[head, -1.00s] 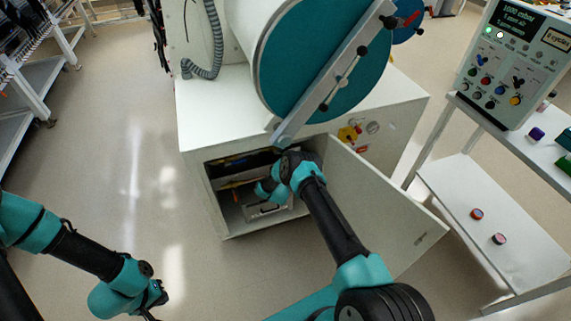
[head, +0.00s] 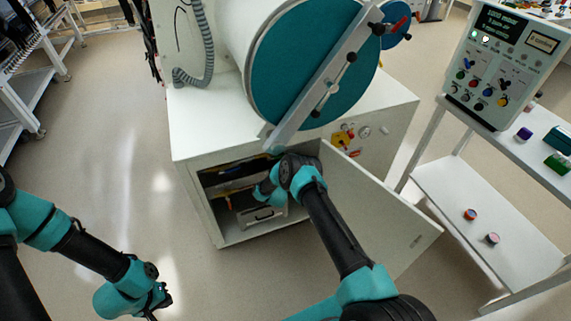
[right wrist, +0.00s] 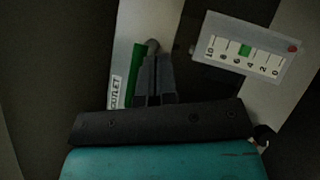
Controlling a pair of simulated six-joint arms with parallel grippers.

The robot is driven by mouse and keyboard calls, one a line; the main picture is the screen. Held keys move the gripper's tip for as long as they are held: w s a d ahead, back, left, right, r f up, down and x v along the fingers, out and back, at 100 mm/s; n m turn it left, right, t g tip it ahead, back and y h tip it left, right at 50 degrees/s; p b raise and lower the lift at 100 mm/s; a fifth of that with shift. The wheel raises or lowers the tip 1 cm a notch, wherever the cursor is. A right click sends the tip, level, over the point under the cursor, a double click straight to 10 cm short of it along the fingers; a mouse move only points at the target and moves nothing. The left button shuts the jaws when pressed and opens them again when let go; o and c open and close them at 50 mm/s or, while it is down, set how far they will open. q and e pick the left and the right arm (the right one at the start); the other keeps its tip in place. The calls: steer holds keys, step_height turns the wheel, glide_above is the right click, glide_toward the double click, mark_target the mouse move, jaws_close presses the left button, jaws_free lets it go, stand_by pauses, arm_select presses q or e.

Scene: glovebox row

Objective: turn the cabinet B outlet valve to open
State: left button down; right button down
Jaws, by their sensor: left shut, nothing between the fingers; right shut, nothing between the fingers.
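The right wrist view shows a green valve lever (right wrist: 138,75) beside a label reading OUTLET (right wrist: 115,92). The lever runs roughly along a pale panel. My right gripper (right wrist: 155,68) is shut and empty, its dark fingers just right of the lever; I cannot tell whether they touch it. In the head view my right arm reaches into the open cabinet (head: 190,195), and its fingers and the valve are hidden there. My left gripper (head: 160,300) is shut and empty, low over the floor at lower left.
The cabinet door (head: 375,215) stands open to the right of my arm. A metal case (head: 262,217) is inside the cabinet. A white shelf cart (head: 450,185) stands at right.

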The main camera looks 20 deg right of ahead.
steer(key=s+f, duration=0.9)
steer(key=shift+a+f, duration=0.25)
stand_by(0.4)
stand_by(0.7)
